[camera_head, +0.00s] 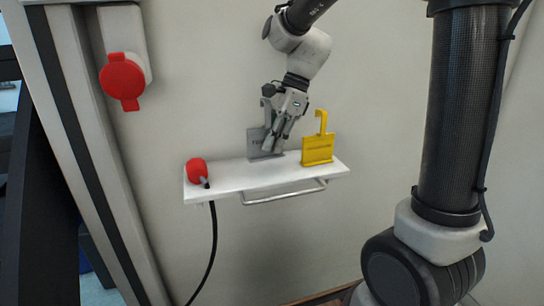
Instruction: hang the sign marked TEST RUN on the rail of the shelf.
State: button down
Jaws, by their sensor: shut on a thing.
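A white shelf (240,178) is fixed to the wall, with a metal rail (284,196) along its front, below the board. A grey sign (257,141) with a hook on top stands upright near the back of the shelf. Its lettering begins with what looks like a T; the rest is hidden by my gripper. My gripper (270,143) points down over the grey sign and is shut on it. A yellow sign (318,150) with a hook on top stands on the shelf to the right; its lettering is too small to read.
A red plug (196,172) with a black cable (213,240) lies at the shelf's left end. A red-capped socket (122,78) is on the wall at upper left. The wall space below the rail is clear. A grey profile post (85,150) stands at left.

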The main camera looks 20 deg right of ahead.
aim_at(273, 154)
jog(key=shift+f, duration=1.85)
jog(key=shift+f, duration=0.1)
jog(key=c, duration=1.6)
grip_release()
